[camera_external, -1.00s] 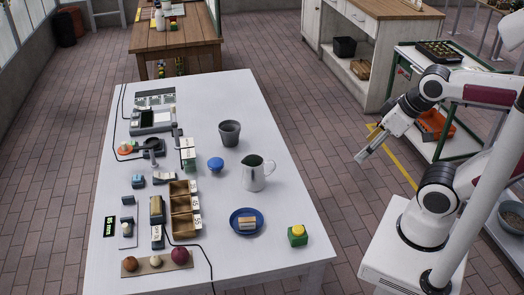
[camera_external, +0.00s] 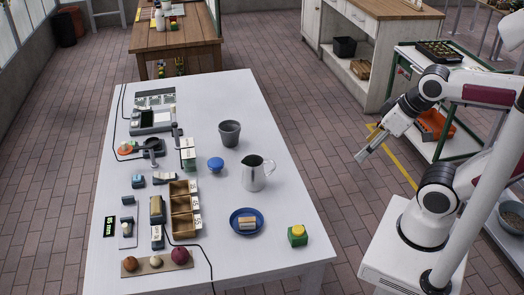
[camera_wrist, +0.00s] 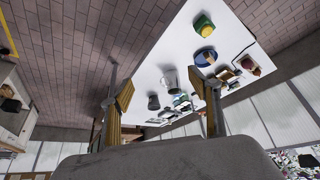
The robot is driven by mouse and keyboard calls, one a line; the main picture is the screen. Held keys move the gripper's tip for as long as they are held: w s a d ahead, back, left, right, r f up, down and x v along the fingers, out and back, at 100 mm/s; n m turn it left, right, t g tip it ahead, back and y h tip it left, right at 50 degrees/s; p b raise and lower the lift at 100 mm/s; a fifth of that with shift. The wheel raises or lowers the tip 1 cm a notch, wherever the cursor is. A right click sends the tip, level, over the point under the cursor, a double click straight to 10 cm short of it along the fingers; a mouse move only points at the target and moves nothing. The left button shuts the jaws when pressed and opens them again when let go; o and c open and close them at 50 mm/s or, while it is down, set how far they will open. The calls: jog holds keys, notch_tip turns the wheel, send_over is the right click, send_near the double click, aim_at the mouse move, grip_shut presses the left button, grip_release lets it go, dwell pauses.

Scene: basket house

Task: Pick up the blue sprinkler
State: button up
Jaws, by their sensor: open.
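The blue sprinkler seems to be the small blue round-topped thing (camera_external: 216,164) on the white table (camera_external: 230,95), left of the metal pitcher (camera_external: 257,174) and below the grey pot (camera_external: 230,133). I cannot make out its details. My gripper (camera_external: 362,156) is off the table's right side, above the floor, pointing down and left. It is open and empty. In the wrist view my gripper (camera_wrist: 162,95) shows its two fingers wide apart, with the table and its objects far off beyond them. I cannot pick out the blue thing there.
A blue plate (camera_external: 234,221) holds a small block. A green and yellow box (camera_external: 298,235) stands near the front right corner. Wooden bins (camera_external: 181,202), a scale (camera_external: 152,120) and cables crowd the left side. The table's right far part is clear.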

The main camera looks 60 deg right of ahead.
jog(key=w+d+f+n+h, duration=0.1)
jog(key=w+d+f, duration=0.45)
jog(key=w, duration=0.65)
jog(key=w+d+f+n+t+h, duration=0.1)
jog(key=w+d+f, duration=0.3)
jog(key=w+d, duration=0.55)
jog(key=w+d+f+n+h, duration=0.1)
jog(key=w+d+f, duration=0.35)
jog(key=w, duration=1.05)
jog(key=w+a+f+n+t+y, duration=0.2)
jog(key=w+a+f, duration=0.1)
jog(key=w, duration=0.3)
jog(key=w+a+f+n+t+y, duration=0.1)
jog(key=w+a+f+y, duration=0.15)
jog(key=w, duration=0.35)
jog(key=a+r+n+g+y, duration=0.1)
jog(key=a+r+n+y, duration=0.2)
jog(key=a+y, duration=0.4)
jog(key=a+r, duration=0.1)
jog(key=a, duration=0.5)
jog(key=shift+s, duration=0.2)
